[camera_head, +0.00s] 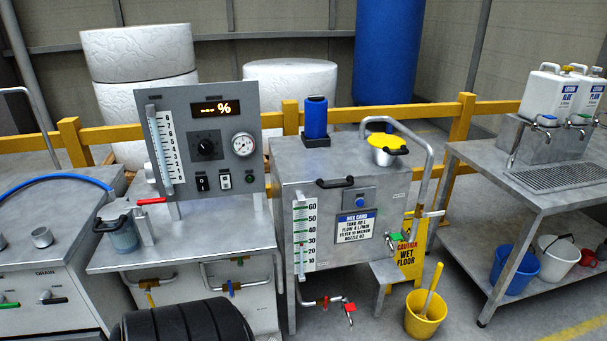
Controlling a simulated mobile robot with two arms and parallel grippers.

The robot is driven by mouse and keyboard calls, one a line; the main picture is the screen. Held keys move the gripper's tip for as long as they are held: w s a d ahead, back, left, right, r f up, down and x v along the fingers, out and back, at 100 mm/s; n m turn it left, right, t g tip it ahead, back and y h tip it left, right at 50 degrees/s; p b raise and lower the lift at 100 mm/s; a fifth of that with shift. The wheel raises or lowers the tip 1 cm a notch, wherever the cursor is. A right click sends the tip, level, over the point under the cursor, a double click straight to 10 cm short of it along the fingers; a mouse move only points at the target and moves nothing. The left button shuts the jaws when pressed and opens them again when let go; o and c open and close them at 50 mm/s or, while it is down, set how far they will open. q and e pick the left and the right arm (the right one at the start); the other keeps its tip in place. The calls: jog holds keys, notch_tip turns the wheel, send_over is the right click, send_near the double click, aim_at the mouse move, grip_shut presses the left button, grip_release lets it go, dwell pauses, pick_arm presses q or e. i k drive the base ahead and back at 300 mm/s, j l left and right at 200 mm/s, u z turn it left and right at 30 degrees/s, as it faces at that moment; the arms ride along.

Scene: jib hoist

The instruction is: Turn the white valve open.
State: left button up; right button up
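I cannot pick out a clearly white valve handle. A pale rounded fitting (149,172) sits at the left of the grey gauge panel, too small to tell whether it is a valve. Under the middle bench are pipes with a yellow-handled valve (150,290) and a blue-handled valve (231,287). The left drain cabinet has a green-handled valve (8,302) and a dark-handled valve with a pale body (48,298). Red-handled valves (348,308) show under the mixing tank. Neither of my grippers is in view.
The gauge panel (207,140) stands on the middle bench (190,245). The mixing tank (350,185) is at centre. A yellow bucket (424,315) stands on the floor. A rack (545,200) with white containers is right. A black ribbed object (188,325) blocks the bottom left.

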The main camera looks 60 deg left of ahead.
aim_at(436, 214)
jog(key=u, duration=1.55)
jog(key=i+l, duration=0.3)
jog(key=i, duration=0.15)
jog(key=i+l, duration=0.35)
jog(key=i+l+z, duration=0.1)
jog(key=i+l, duration=0.2)
jog(key=i, duration=0.2)
jog(key=i+l, duration=0.3)
jog(key=i, duration=0.15)
